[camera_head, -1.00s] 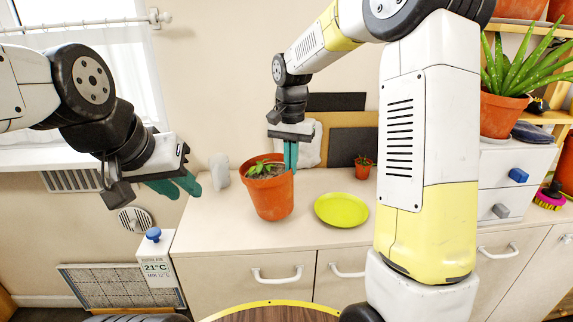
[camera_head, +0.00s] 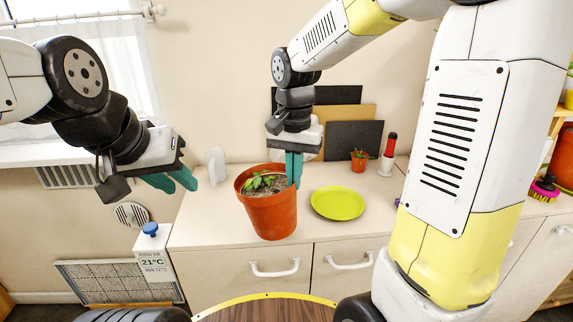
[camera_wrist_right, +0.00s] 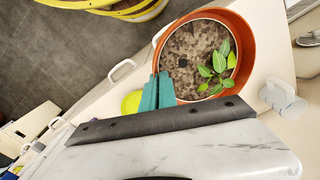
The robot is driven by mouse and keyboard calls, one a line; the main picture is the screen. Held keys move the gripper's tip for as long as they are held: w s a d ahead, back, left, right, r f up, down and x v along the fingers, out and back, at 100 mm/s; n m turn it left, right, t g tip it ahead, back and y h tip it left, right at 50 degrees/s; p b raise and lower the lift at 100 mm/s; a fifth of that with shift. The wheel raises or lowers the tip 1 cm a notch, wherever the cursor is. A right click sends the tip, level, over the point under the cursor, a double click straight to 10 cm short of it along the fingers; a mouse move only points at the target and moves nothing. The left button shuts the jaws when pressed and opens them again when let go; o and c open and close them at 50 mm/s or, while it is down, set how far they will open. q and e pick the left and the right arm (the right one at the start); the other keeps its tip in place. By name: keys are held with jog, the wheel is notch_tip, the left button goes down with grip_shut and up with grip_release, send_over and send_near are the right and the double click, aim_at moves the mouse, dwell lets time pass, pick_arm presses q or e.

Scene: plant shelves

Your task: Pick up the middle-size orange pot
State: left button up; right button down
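The middle-size orange pot (camera_head: 270,215), with soil and a small green plant, is over the front part of the cabinet top, slightly tilted. My right gripper (camera_head: 293,170) is at its right rim, with its teal fingers pointing down and closed on the rim. In the right wrist view, the fingers (camera_wrist_right: 158,93) overlap the rim of the orange pot (camera_wrist_right: 247,50); whether the pot's base touches the cabinet top is hard to tell. My left gripper (camera_head: 178,182) is empty, with its fingers apart, left of the cabinet.
A yellow-green plate (camera_head: 338,203) lies right of the pot. A small orange pot (camera_head: 360,161) and a red-and-white item (camera_head: 388,155) stand behind it. Dark and tan boards (camera_head: 352,140) lean on the wall. A round wooden table (camera_head: 270,311) is in front.

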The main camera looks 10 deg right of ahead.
jog(key=shift+s+r, duration=0.15)
jog(key=shift+s, duration=1)
jog(key=shift+s+r, duration=0.15)
jog(key=shift+s, duration=1)
